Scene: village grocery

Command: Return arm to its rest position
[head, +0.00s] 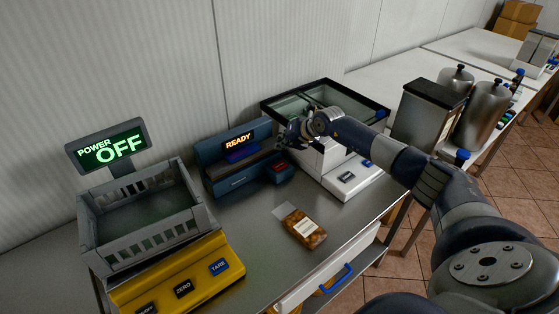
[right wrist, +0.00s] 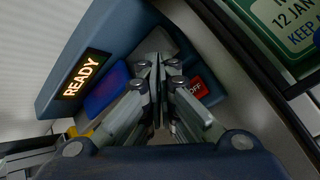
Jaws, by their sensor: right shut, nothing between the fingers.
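My right arm (head: 395,158) reaches in from the lower right, across the white machine with a glass lid (head: 352,172). Its gripper (head: 286,142) is at the right end of the blue machine with the READY display (head: 240,160). In the right wrist view the gripper (right wrist: 158,62) is shut and empty, its fingertips together in front of the blue machine (right wrist: 105,50), between its blue button and red OFF switch (right wrist: 195,90). Whether the fingertips touch the machine I cannot tell. My left gripper is not in view.
A labelled brown packet (head: 302,228) lies on the metal table (head: 255,235). A yellow scale (head: 185,275) with a grey crate (head: 150,222) and a POWER OFF display (head: 108,147) stands at left. A dark-lidded bin (head: 427,115) and metal canisters (head: 488,110) stand near my arm.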

